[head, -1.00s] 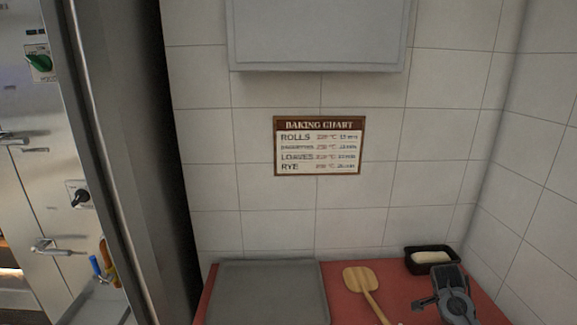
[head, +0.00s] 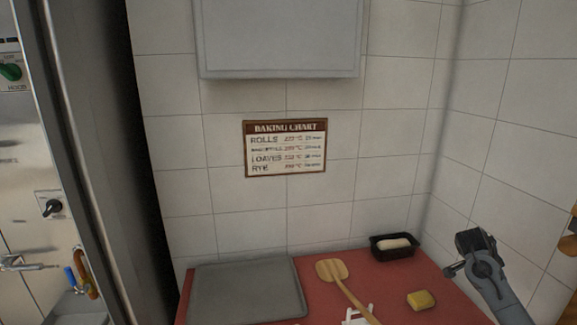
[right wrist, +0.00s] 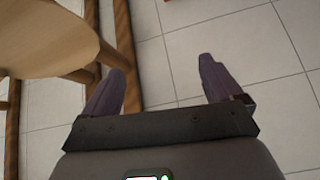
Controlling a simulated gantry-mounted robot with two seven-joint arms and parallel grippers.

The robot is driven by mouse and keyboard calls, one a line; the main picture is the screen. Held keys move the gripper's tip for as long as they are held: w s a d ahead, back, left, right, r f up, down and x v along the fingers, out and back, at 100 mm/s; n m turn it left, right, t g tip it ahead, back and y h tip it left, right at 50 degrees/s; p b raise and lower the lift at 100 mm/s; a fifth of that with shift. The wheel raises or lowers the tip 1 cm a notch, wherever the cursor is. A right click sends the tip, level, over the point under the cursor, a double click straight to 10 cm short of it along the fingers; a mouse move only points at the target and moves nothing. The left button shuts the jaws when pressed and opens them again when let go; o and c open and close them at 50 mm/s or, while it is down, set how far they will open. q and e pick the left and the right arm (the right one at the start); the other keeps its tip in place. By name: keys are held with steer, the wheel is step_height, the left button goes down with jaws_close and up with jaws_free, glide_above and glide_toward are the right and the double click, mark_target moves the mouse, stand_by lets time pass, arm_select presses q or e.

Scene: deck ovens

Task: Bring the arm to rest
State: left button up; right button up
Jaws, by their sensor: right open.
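My right arm shows at the lower right of the head view, with its gripper (head: 467,254) raised beside the right end of the red counter (head: 240,317). In the right wrist view my right gripper (right wrist: 160,85) has its two fingers spread wide with nothing between them. Below them is a tiled floor. My left gripper is outside both views.
The counter holds a grey tray (head: 247,292), a wooden peel (head: 333,271), a black tin with dough (head: 394,248) and a yellow block (head: 421,300). A baking chart (head: 285,148) hangs on the wall. A round wooden stool (right wrist: 45,40) stands left of the fingers.

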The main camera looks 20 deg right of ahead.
step_height(320, 180, up, 3)
steer(key=s+d, duration=0.2)
steer(key=d, duration=0.1)
steer(key=s+a+f+n+t+h, duration=0.1)
steer(key=s+a+f+n+t, duration=0.1)
steer(key=a+f+n, duration=0.5)
steer(key=s+a+f+n+t, duration=0.2)
steer(key=a+f+n, duration=0.2)
steer(key=a+n, duration=0.6)
steer(key=s+a+f+n+t+h, duration=0.15)
steer(key=a+f+n, duration=0.4)
steer(key=a, duration=0.65)
steer(key=s+a+f+n+t+y, duration=0.2)
steer(key=s+a+n+y, duration=0.3)
steer(key=s+a+n, duration=0.7)
steer(key=a+f+m+g+y, duration=0.1)
steer(key=a+f+m+y, duration=0.1)
steer(key=a+m, duration=0.45)
steer(key=a+f+m+g+y, duration=0.1)
steer(key=a+f+m+y, duration=0.2)
steer(key=a, duration=0.6)
step_height(320, 180, up, 30)
steer(key=p, duration=2.8)
steer(key=shift+a+m, duration=0.3)
steer(key=shift+m, duration=0.1)
steer(key=shift+f, duration=0.1)
